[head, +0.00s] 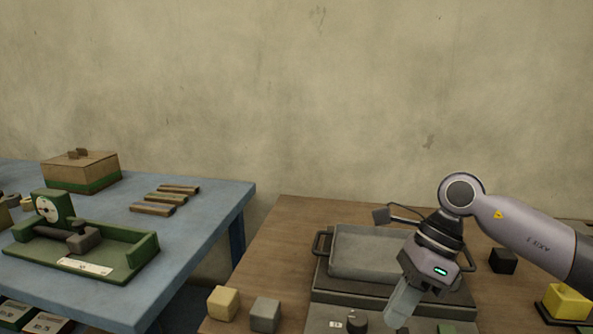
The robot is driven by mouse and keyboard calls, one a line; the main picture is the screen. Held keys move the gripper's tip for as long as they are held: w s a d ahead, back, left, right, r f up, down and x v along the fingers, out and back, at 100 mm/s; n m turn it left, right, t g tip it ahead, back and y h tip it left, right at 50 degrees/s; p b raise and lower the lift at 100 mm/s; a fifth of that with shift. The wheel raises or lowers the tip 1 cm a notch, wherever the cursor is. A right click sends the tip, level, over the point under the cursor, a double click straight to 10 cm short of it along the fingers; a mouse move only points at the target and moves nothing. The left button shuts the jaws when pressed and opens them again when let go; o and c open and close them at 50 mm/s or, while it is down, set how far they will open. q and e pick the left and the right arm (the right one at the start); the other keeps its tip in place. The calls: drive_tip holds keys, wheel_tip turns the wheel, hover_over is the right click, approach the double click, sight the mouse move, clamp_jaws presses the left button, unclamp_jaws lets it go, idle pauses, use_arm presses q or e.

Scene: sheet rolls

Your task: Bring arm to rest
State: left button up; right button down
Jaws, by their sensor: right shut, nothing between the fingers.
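My right arm comes in from the right. Its gripper (402,303) points down over the right front part of a grey machine with a shallow tray. The pale fingers are shut with nothing between them. Whether the fingertips touch the machine I cannot tell. The gripper and wrist hide part of the tray's right side. My left gripper is not in view.
The grey tray (372,252) sits on the brown table (282,235). Yellowish cube (223,303), grey cube (264,314), dark cube (503,261) and yellow block (567,302) stand around it. The blue table (205,225) at left holds a green scale (128,257) and a box (82,170).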

drive_tip(key=s+a+r+m+y+p, duration=0.2)
drive_tip(key=s+a+m+y, duration=0.15)
drive_tip(key=a+y, duration=0.4)
drive_tip(key=s+a+r+m+y+p, duration=0.1)
drive_tip(key=s+a+r+m+y, duration=0.1)
drive_tip(key=a+m+y, duration=0.35)
drive_tip(key=w+d+f+m+t+h+p, duration=0.15)
drive_tip(key=d+f+m+t+h, duration=0.3)
drive_tip(key=m+t, duration=0.8)
drive_tip(key=w+d+f+m+t+h+p, duration=0.1)
drive_tip(key=d+f+m+t+h+p, duration=0.45)
drive_tip(key=m, duration=1.25)
drive_tip(key=s+d+f+m+g+h, duration=0.2)
drive_tip(key=s+d+f+m+h, duration=0.1)
drive_tip(key=s+f+m, duration=0.2)
drive_tip(key=s+d+f+m+g+h, duration=0.3)
drive_tip(key=s+d+f+m, duration=0.1)
drive_tip(key=s+f, duration=0.4)
drive_tip(key=shift+s+f+m+b, duration=0.3)
drive_tip(key=shift+f+m+b, duration=0.15)
drive_tip(key=shift+f, duration=0.2)
